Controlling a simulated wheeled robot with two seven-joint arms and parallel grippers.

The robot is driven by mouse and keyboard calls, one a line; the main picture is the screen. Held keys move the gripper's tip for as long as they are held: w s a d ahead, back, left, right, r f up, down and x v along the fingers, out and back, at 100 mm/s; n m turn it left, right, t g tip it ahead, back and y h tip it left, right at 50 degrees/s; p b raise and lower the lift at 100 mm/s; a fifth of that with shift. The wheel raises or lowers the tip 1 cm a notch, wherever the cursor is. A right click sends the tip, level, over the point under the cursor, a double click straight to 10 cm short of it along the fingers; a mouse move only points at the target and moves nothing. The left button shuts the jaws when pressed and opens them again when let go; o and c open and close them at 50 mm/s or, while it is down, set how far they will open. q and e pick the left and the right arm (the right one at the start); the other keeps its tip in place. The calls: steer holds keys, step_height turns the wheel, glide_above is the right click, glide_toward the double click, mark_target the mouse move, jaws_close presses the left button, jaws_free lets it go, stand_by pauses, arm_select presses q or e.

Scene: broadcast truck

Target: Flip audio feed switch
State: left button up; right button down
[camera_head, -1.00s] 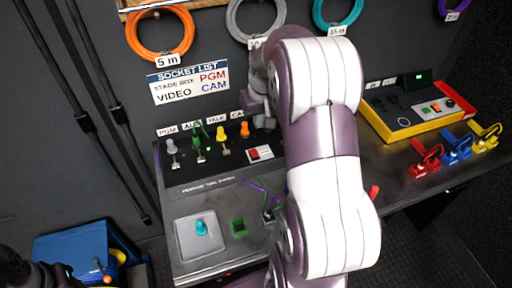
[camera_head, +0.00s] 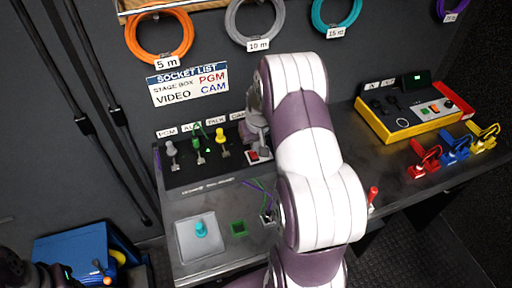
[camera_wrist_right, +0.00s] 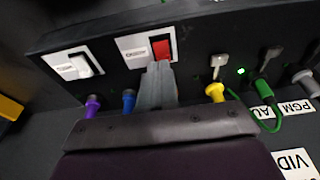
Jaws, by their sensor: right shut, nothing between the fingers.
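The black socket panel (camera_head: 200,172) has a red rocker switch (camera_head: 252,155) at its right end. The wrist view shows this red rocker (camera_wrist_right: 161,48) in a white labelled plate. A second plate there has a white rocker (camera_wrist_right: 80,65). The small labels on both plates cannot be read, so I cannot tell which is the audio feed. My right gripper (camera_wrist_right: 158,84) is shut and empty, its tips right at the red rocker's near edge; contact is unclear. In the head view my right gripper (camera_head: 257,138) hides part of the panel. My left arm shows only darkly at lower left.
Grey, green and yellow plugs (camera_head: 220,134) stand in the panel near the switch. A green cable (camera_wrist_right: 262,112) loops beside them. The yellow-edged console (camera_head: 415,108) is at right, with red, blue and yellow clamps nearby. A teal knob (camera_head: 201,228) sits in front.

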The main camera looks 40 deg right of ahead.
mark_target(253, 154)
steer(key=shift+s+f, duration=0.2)
steer(key=shift+f, duration=0.9)
steer(key=shift+a, duration=0.1)
